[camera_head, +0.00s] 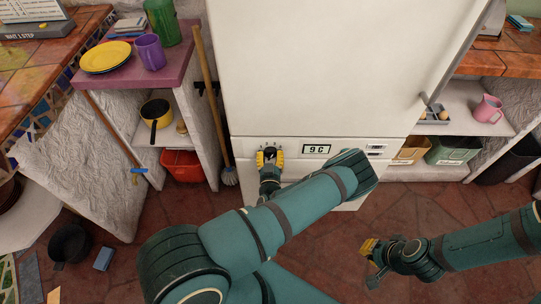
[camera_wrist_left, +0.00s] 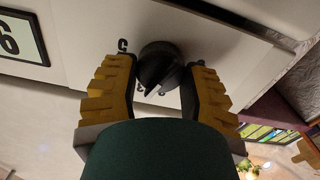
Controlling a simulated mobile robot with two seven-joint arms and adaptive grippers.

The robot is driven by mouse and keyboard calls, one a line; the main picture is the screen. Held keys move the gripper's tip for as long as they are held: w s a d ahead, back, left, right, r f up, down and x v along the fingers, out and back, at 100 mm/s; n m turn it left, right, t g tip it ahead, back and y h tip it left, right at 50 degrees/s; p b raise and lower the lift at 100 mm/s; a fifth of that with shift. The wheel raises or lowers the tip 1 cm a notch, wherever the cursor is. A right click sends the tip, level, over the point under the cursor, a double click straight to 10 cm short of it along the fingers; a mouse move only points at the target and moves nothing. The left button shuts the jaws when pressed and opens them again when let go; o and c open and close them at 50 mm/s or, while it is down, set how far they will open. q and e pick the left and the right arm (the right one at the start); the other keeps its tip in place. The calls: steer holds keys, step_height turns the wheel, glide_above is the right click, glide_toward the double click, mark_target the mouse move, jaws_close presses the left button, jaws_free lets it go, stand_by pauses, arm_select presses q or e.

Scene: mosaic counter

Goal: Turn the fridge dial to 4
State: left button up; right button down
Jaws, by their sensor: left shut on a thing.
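The white fridge (camera_head: 310,70) fills the middle of the head view. Its display (camera_head: 316,149) reads 9 C. My left gripper (camera_head: 270,154) is at the fridge's front panel, left of the display. In the left wrist view, the dark round dial (camera_wrist_left: 158,62) sits between the yellow fingers of my left gripper (camera_wrist_left: 160,82), which is shut on it. Small marks ring the dial, including what looks like a 5; the others are partly hidden. My right gripper (camera_head: 372,262) hangs over the floor at the lower right, empty, its fingers apart.
A broom (camera_head: 212,90) stands against the left shelf, close to the fridge. The shelf holds a yellow plate (camera_head: 106,56) and purple mug (camera_head: 150,51). A red bin (camera_head: 183,165) is below. A pink mug (camera_head: 487,108) and boxes are at right. The floor before the fridge is clear.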

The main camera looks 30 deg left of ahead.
arm_select(q)
steer(key=shift+m, duration=0.3)
steer(key=m, duration=0.3)
steer(key=shift+d+m, duration=0.1)
steer(key=shift+m, duration=1.9)
steer(key=o, duration=1.2)
steer(key=shift+w, duration=0.1)
